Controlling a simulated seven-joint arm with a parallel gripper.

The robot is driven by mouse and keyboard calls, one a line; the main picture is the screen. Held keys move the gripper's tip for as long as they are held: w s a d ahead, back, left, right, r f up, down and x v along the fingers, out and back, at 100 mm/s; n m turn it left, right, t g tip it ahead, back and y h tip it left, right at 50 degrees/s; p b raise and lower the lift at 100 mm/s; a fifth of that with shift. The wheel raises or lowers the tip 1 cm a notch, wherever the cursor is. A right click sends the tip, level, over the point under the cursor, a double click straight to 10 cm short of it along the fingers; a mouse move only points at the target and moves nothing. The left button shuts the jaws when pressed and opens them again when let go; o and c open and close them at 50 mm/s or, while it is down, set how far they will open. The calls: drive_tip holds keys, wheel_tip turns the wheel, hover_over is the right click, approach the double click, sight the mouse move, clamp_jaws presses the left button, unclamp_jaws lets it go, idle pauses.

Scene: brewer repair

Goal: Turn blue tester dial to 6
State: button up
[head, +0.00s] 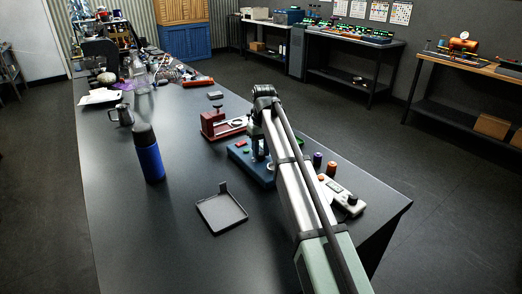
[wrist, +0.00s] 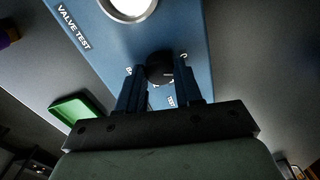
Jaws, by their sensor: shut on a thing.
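The blue tester (head: 240,153) stands on the dark table, partly hidden behind my arm in the head view. In the wrist view its blue panel (wrist: 196,20) carries the words "VALVE TEST" and a round white-faced gauge (wrist: 130,5), cut off by the top edge. A black round dial (wrist: 160,66) sits on the panel below the gauge. My gripper (wrist: 160,80) is shut on the dial, one finger on each side. The markings around the dial are partly covered by the fingers, so its setting cannot be read.
A red device (head: 215,125) stands just behind the tester. A white handheld unit (head: 345,197) and two small cylinders (head: 324,163) lie to the right of my arm. A black tray (head: 221,212) and a blue bottle (head: 148,155) stand to the left, with clear table around them.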

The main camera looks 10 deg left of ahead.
sight(263, 152)
drive_tip(key=shift+m, duration=1.8)
drive_tip(key=o, duration=1)
drive_tip(key=shift+o, duration=0.2)
wheel_tip(263, 152, up, 14)
drive_tip(key=shift+d, duration=0.35)
drive_tip(key=shift+f, duration=0.1)
